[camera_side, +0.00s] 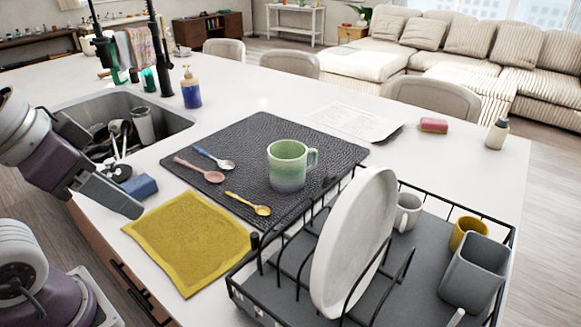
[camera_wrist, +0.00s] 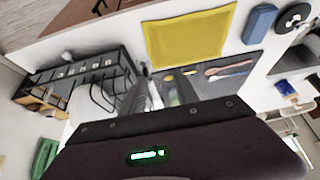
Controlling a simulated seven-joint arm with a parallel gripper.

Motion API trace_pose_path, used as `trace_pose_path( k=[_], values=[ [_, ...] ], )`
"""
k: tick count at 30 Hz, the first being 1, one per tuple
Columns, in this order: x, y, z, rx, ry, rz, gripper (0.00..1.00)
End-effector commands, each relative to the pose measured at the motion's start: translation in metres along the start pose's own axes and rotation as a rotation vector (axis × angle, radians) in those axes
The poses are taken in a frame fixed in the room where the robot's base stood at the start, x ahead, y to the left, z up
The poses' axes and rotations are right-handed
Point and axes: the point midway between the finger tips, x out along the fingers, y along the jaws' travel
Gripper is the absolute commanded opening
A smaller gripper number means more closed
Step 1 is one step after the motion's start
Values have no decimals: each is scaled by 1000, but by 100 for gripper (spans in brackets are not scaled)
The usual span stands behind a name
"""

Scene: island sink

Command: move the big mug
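The big mug (camera_side: 287,168) is green fading to grey and stands upright on a dark textured mat (camera_side: 262,128), its handle to the right. My gripper (camera_side: 122,203) is in the side view at the left, above the counter edge near the blue sponge, well apart from the mug. In the wrist view my gripper (camera_wrist: 160,95) shows two dark fingers spread apart with nothing held. A greenish shape between them seems to be the mug, mostly hidden.
A black dish rack (camera_side: 258,268) holds a white plate (camera_side: 350,245), a small white mug (camera_side: 408,211), a yellow mug (camera_side: 467,233) and a grey container (camera_side: 474,272). Spoons (camera_side: 215,158) lie left of the big mug. A yellow cloth (camera_side: 190,240), blue sponge (camera_side: 138,187) and sink (camera_side: 85,115) are nearby.

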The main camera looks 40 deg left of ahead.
Motion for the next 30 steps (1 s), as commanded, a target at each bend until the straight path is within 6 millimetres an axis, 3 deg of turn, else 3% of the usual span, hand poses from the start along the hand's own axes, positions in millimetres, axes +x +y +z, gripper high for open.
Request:
trace_pose_path(
  k=[14, 17, 20, 23, 26, 30],
  values=[
    [0, 0, 0, 0, 0, 0, 36],
    [-1, 1, -5, -17, -7, 8, 19],
    [-6, 4, -38, -133, -60, 52, 0],
    [1, 6, -100, -353, -165, 95, 0],
    [29, 7, -163, -587, -274, 85, 0],
    [101, 14, -236, -868, -389, -21, 0]
  ],
)
